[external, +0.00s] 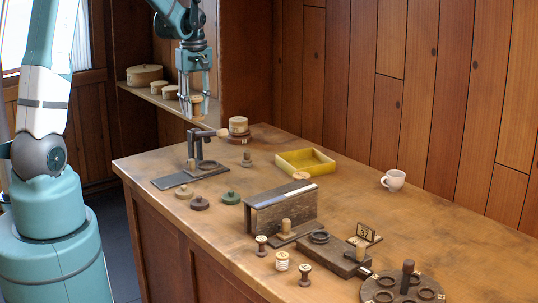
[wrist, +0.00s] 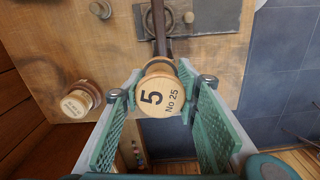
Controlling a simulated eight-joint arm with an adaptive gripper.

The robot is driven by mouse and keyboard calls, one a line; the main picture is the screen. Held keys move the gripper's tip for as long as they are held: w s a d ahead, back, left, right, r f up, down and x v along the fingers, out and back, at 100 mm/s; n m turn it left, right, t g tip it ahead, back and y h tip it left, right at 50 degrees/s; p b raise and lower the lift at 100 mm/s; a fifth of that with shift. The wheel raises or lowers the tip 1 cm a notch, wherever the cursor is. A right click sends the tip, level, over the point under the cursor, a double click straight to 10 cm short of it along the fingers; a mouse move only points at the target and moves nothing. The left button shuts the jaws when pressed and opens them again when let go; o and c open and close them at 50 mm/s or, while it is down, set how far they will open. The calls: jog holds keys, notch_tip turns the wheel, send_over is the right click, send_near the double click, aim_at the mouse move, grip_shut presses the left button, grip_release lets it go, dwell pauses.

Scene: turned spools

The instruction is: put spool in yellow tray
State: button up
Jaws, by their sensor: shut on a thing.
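My gripper (external: 194,92) is shut on a wooden spool (external: 197,105), which hangs upright just below the fingers, in the air at the far left end of the table. The spool's lower part is mostly hidden there. The yellow tray (external: 322,169) lies on the table to the right of the gripper. It looks empty, and it does not show in the wrist view.
A dark press-like stand (external: 190,150) is just below the held spool. Bare wood lies right of the tray.

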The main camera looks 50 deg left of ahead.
jog(key=w+d+m, duration=0.3)
jog(key=w+d, duration=0.8)
jog(key=w, duration=0.4)
jog(key=m+p, duration=0.1)
jog(key=m, duration=0.1)
send_over(307, 163)
jog(key=s+d, duration=0.2)
jog(key=d, duration=0.1)
notch_tip(307, 163, down, 4)
jog(key=shift+s+f, duration=0.25)
jog(key=shift+f, duration=0.6)
jog(key=shift+a, duration=0.1)
jog(key=shift+f, duration=3.1)
jog(key=shift+f, duration=0.1)
jog(key=shift+f, duration=1.8)
jog(key=shift+f, duration=0.1)
